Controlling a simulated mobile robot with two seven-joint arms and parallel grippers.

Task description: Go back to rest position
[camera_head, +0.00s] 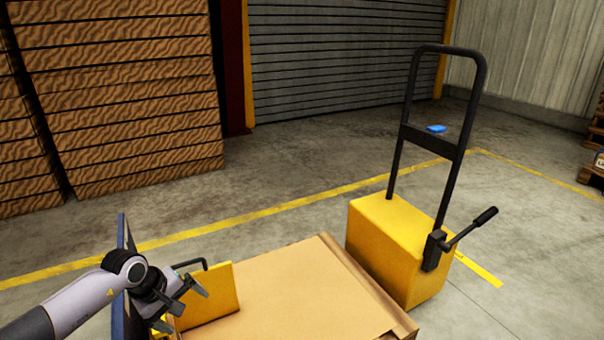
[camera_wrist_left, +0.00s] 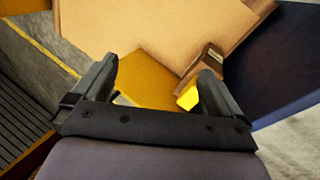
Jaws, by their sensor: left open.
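My left gripper (camera_head: 190,297) is at the lower left of the head view, open, with nothing between its fingers. It is close to an upright yellow plate (camera_head: 215,297) with a black handle at the edge of a tan board (camera_head: 290,285). In the left wrist view the open fingers (camera_wrist_left: 158,72) point towards a yellow surface (camera_wrist_left: 148,82) and the tan board (camera_wrist_left: 160,25). Whether a finger touches the yellow plate I cannot tell. My right gripper is not in view.
A dark blue panel (camera_head: 124,240) stands beside my left wrist. A yellow box (camera_head: 385,245) with a tall black handle frame (camera_head: 475,120) and a lever stands right of the board. Stacked brown crates (camera_head: 130,100) stand at the back left. Open concrete floor (camera_head: 290,170) lies behind.

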